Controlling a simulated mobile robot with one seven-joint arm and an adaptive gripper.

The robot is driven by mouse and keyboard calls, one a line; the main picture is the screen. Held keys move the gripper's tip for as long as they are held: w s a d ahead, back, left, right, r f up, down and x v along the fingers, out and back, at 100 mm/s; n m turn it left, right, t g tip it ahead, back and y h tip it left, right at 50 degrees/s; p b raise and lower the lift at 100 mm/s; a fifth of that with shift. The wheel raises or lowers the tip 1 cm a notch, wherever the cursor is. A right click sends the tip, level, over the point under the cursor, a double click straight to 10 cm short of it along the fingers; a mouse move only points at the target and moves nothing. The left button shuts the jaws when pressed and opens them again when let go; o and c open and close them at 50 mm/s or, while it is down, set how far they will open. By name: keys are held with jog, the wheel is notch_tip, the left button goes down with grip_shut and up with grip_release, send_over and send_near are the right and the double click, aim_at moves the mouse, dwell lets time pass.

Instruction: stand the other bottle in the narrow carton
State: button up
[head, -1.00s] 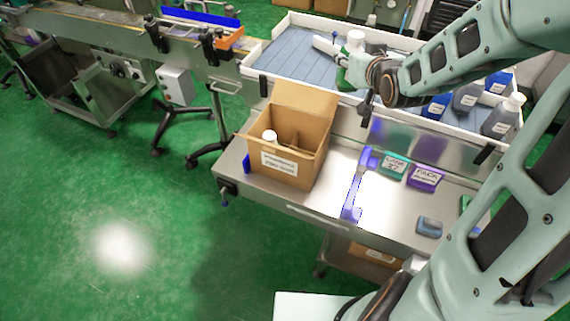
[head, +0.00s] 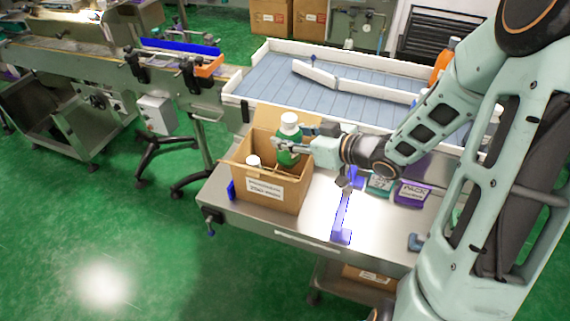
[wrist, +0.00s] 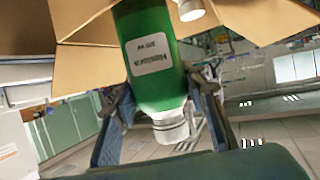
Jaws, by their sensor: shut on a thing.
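My gripper (head: 284,146) is shut on a green bottle (head: 288,152) with a white cap. The bottle is upright over the right part of the open carton (head: 272,190), its lower part hidden behind the carton's front wall and flap. In the wrist view the green bottle (wrist: 152,55) sits between the two fingers (wrist: 163,110), its label facing the camera. Another bottle's white cap (head: 253,161) shows inside the carton at the left; it also shows in the wrist view (wrist: 189,9). Whether the held bottle touches the carton floor is hidden.
The carton stands on a steel table (head: 300,231) beside a blue guide (head: 344,212). Teal and purple label blocks (head: 412,193) lie to the right. A white-walled conveyor tray (head: 290,78) runs behind. The carton's back flap (head: 268,118) stands up.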

aim_at(297, 155)
jog(key=shift+f+b, duration=0.55)
jog(key=shift+f, duration=2.25)
jog(key=shift+f+b, duration=0.3)
jog(key=shift+f, duration=0.05)
jog(key=o, duration=1.5)
jog(key=shift+c, duration=0.2)
jog(key=shift+r+p, duration=0.4)
jog(key=shift+r, duration=0.1)
jog(key=p+v, duration=0.1)
jog(key=v, duration=1.1)
jog(key=shift+f+p, duration=0.15)
jog(key=shift+p, duration=0.2)
